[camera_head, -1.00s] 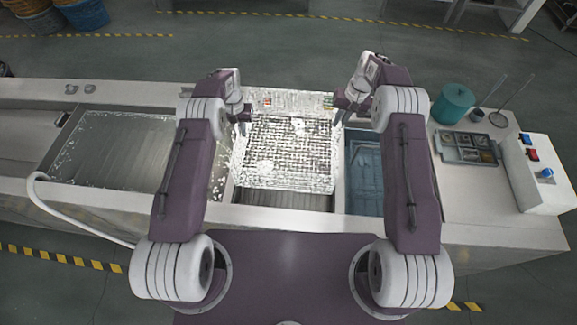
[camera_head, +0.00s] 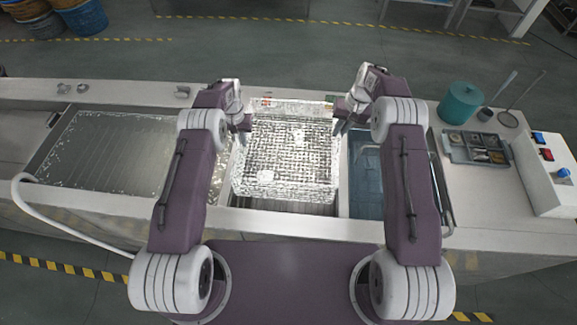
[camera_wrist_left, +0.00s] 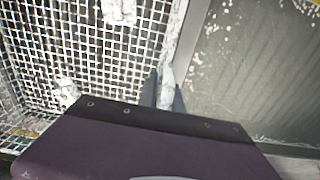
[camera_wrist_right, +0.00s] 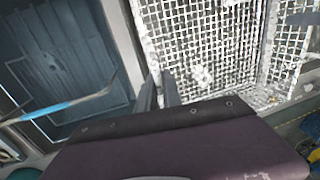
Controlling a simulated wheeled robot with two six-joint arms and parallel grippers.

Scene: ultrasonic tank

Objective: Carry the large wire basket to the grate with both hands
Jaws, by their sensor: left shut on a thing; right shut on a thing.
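The large wire basket (camera_head: 288,160) is a pale mesh box with white patches on it. It is level between my grippers, over the middle compartment of the counter. My left gripper (camera_head: 243,124) is shut on its left rim, and the left wrist view shows the fingers (camera_wrist_left: 165,92) around that rim. My right gripper (camera_head: 341,124) is shut on the right rim, also seen in the right wrist view (camera_wrist_right: 158,92). A ribbed floor, perhaps the grate (camera_head: 280,205), shows below the basket's near edge. The basket hides most of it, so I cannot tell whether they touch.
A wide basin with white flecks (camera_head: 115,150) lies left, and a blue-tinted tank (camera_head: 365,180) right. A teal pot (camera_head: 460,102), a small parts tray (camera_head: 476,148) and a button box (camera_head: 552,172) stand farther right. A white hose (camera_head: 60,218) loops over the left front edge.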

